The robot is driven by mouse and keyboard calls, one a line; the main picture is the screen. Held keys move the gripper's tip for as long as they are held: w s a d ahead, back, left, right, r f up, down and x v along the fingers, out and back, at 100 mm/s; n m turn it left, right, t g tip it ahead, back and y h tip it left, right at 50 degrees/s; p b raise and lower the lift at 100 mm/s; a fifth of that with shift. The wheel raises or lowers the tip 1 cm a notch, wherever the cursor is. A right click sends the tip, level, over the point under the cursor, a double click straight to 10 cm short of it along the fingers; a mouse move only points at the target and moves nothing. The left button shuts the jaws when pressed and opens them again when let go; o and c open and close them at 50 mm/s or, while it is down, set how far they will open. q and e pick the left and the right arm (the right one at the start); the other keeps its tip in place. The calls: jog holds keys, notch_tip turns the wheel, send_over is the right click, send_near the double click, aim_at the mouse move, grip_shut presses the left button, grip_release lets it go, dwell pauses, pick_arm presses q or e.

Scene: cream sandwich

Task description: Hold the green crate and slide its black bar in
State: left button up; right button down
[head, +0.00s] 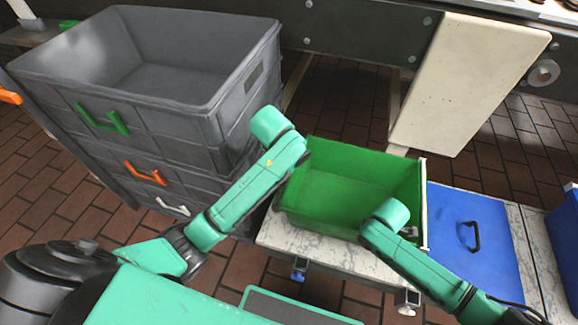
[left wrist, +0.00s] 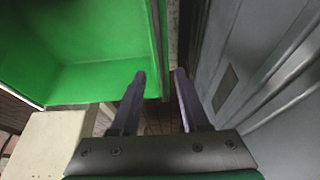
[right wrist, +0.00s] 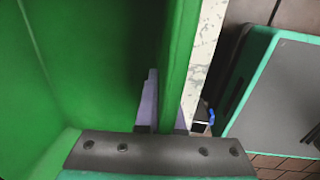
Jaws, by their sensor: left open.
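The green crate (head: 350,185) sits open side up on a marble-topped table, and its wall also shows in the left wrist view (left wrist: 105,45) and the right wrist view (right wrist: 90,70). My left gripper (left wrist: 160,74) is open at the crate's left end, with the wall edge lying between its fingertips. My right gripper (right wrist: 167,78) has a finger on each side of the crate's near wall and looks closed on it; its outer finger is partly hidden. In the head view both sets of fingers are hidden behind my wrists. I cannot clearly make out the black bar.
Stacked grey crates (head: 165,95) stand close to the left of the green crate. A blue lid (head: 465,265) with a black handle (head: 472,236) lies to the right. A cream panel (head: 470,85) stands behind. A strip of marble tabletop (head: 300,243) is bare in front.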

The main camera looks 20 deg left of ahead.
pick_arm(q)
jog(key=x, duration=0.8)
jog(key=shift+w+f, duration=0.15)
jog(key=shift+f, duration=0.1)
jog(key=shift+c, duration=0.3)
grip_shut()
jog(key=shift+d, duration=0.1)
dwell(0.5)
